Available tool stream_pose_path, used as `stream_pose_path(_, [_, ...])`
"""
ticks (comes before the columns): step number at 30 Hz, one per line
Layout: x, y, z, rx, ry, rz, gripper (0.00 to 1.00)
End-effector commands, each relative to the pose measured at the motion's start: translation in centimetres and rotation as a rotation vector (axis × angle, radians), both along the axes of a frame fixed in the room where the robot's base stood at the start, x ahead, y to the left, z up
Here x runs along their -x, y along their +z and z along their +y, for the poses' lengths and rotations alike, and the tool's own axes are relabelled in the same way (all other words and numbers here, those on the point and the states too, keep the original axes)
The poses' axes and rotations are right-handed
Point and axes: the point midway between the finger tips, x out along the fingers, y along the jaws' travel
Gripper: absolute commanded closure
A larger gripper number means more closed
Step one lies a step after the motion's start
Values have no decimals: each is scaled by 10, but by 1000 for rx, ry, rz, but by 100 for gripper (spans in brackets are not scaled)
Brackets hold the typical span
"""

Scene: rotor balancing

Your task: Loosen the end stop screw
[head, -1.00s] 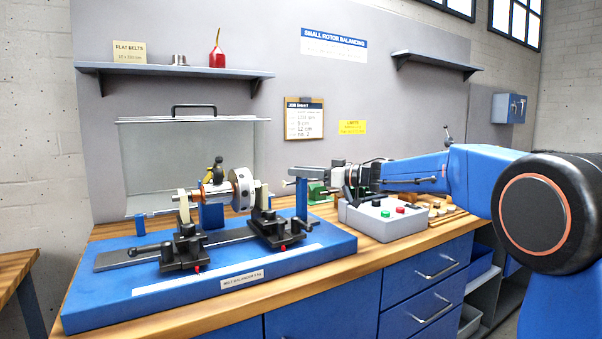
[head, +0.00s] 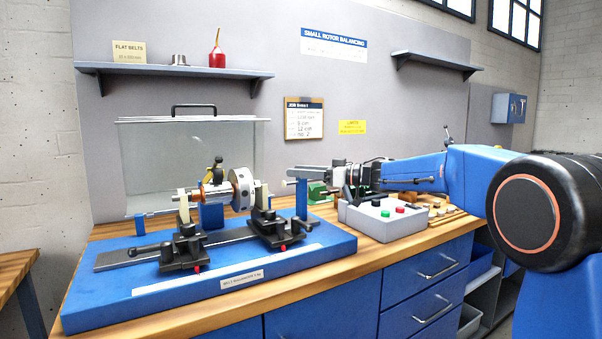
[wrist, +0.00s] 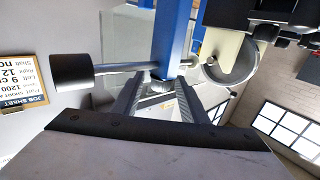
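The end stop is a blue post (head: 301,205) at the right end of the balancer. It also shows in the wrist view (wrist: 171,40), with a metal rod (wrist: 120,71) across it and a black knob (wrist: 70,72) on the rod's left end. A small grey screw head (wrist: 158,85) on the post lies between my fingertips. My gripper (wrist: 157,92) is open, one finger on each side of the screw head, with gaps showing. In the head view my gripper (head: 305,172) is at the post's top; the screw cannot be made out there.
The rotor (head: 242,190) sits left of the post on the balancer's blue base (head: 100,305). A grey control box (head: 385,225) with red and green buttons stands below my forearm. A clear guard (head: 150,160) stands behind. Small parts lie on the bench at right.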

Motion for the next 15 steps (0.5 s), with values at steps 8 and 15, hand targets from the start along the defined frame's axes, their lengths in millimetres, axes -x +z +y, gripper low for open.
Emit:
stream_pose_path(8, [8, 0, -28, 0, -3, 0, 60])
stream_pose_path(15, [22, 0, -75, 1, -4, 0, 60])
